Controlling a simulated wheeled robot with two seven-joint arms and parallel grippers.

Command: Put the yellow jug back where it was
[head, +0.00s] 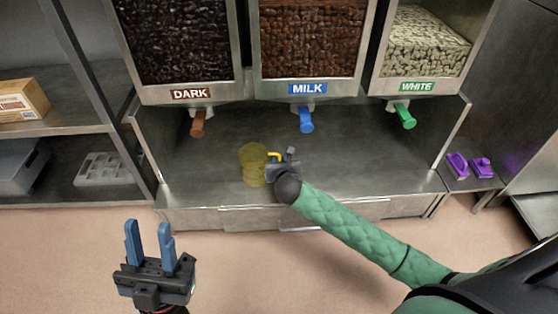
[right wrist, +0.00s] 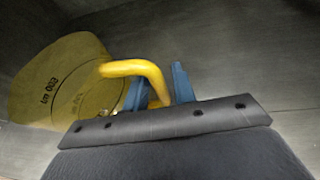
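The yellow jug (head: 253,165) is see-through and upright at the front of the steel shelf under the dispensers, below and between the DARK and MILK taps. I cannot tell whether its base touches the shelf. Its body (right wrist: 62,80) with printed marks fills the left of the right wrist view, and its yellow handle (right wrist: 140,68) reaches between the blue fingers. My right gripper (head: 279,157) is at the jug's right side, its fingers closed in around the handle (right wrist: 158,92). My left gripper (head: 150,243) is open and empty, over the floor in front of the shelf.
DARK, MILK and WHITE dispensers hang above the steel shelf (head: 350,165), with brown (head: 198,124), blue (head: 306,120) and green (head: 405,117) taps. The shelf's right part is clear. Purple items (head: 470,166) lie at the far right. A left rack holds a cardboard box (head: 22,100).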

